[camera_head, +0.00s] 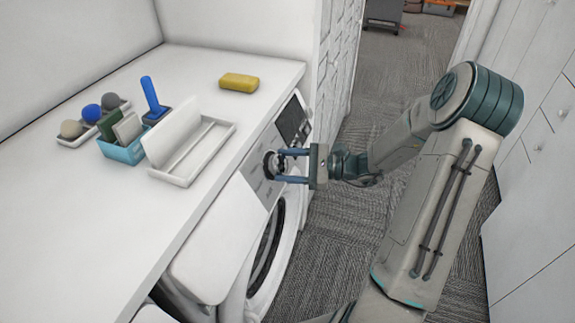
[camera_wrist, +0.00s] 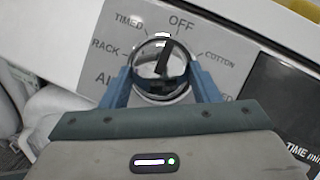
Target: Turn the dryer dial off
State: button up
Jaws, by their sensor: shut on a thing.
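The dryer dial (camera_wrist: 160,66) is a round, shiny knob with a dark pointer bar, on a grey panel (camera_wrist: 215,30) marked OFF, TIMED, COTTON and other partly hidden words. The bar points up and slightly right, close to the OFF direction; I cannot tell if it lines up exactly. My gripper (camera_wrist: 161,74) is shut on the dial, one blue finger on each side. In the head view my gripper (camera_head: 279,165) reaches the dial (camera_head: 270,163) from the right. The dryer (camera_head: 208,262) is white with a round door below the panel.
A white counter (camera_head: 90,235) runs above the dryer. It holds a yellow sponge (camera_head: 239,82), a white tray (camera_head: 205,150), a blue caddy (camera_head: 122,150) and a blue-handled brush (camera_head: 152,97).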

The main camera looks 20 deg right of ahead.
jog(key=o, duration=1)
jog(key=v, duration=1.4)
jog(key=shift+w+r+b, duration=0.1)
jog(key=shift+b, duration=0.3)
jog(key=shift+a, duration=0.1)
